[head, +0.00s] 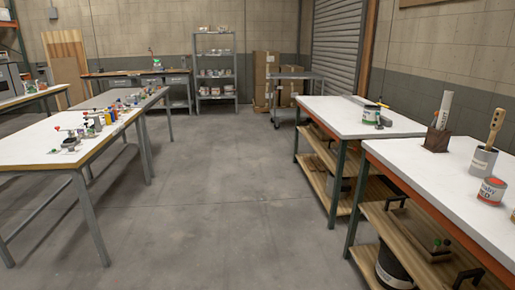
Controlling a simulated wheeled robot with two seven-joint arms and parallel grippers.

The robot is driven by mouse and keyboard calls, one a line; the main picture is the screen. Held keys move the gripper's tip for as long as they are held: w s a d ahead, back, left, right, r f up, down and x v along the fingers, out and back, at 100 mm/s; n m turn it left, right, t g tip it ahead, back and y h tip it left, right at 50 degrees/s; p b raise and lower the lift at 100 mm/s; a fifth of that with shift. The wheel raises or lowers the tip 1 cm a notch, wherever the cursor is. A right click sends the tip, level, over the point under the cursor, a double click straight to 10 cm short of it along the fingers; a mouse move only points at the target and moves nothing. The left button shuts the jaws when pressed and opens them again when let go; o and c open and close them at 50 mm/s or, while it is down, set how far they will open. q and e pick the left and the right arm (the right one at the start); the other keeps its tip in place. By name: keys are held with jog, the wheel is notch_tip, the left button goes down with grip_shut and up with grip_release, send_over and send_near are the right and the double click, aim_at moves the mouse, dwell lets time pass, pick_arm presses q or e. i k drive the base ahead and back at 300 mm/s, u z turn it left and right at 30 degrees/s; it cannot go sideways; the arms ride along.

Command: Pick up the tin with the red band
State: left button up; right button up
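Neither of my grippers is in view.
A grey container with a wooden-handled tool (483,161) and a dark block holding a white roll (437,138) stand behind the red-banded tin. The left bench (35,146) carries small bottles. Open floor (225,200) lies between the benches.

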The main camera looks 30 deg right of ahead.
aim_at(491, 191)
jog(key=z, duration=0.5)
jog(key=i, duration=1.65)
jog(key=z, duration=1.2)
